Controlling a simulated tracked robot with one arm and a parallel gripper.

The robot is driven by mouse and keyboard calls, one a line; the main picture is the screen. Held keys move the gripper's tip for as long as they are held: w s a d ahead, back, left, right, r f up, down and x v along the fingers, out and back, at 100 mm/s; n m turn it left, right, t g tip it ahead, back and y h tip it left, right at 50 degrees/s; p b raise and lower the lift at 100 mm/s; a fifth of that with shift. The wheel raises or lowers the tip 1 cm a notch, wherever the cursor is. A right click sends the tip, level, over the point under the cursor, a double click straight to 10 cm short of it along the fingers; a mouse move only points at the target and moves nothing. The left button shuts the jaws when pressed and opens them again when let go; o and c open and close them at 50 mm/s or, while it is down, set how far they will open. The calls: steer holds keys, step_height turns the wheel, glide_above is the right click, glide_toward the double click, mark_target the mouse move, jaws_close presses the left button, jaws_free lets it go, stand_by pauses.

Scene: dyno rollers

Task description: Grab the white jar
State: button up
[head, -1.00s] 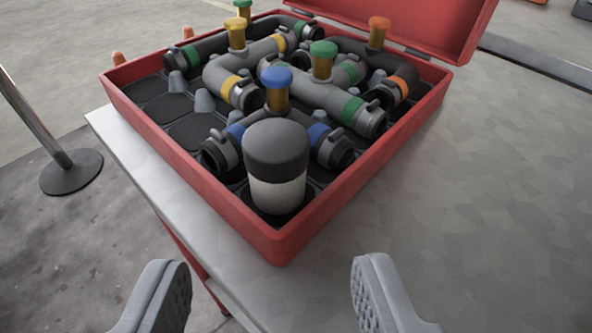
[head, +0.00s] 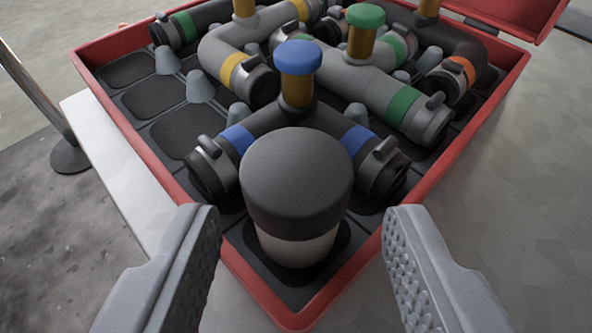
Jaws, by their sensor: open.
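The white jar (head: 297,249) has a wide dark grey lid (head: 295,180) and stands upright in the near corner of the red case. Only the lower part of its white body shows below the lid. My gripper (head: 305,240) is open, with one grey finger on each side of the jar in the picture. Both fingers appear apart from the jar, and nothing is between them except the jar beyond or between the tips; the exact depth is hard to tell.
The red case (head: 125,127) holds several pipe fittings with coloured bands. A blue-capped fitting (head: 298,60) stands right behind the jar. Grey cones (head: 200,88) rise from the case floor. A post (head: 35,90) stands at left.

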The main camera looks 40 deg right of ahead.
mark_target(295, 210)
steer(key=x, duration=0.3)
steer(key=shift+w+d+b, duration=0.2)
steer(key=shift+w+b, duration=0.1)
steer(key=shift+w, duration=0.1)
steer(key=shift+w+d+f, duration=0.25)
steer(key=shift+w+d, duration=0.05)
steer(key=shift+w, duration=0.1)
steer(key=c, duration=0.8)
steer(key=shift+r, duration=0.15)
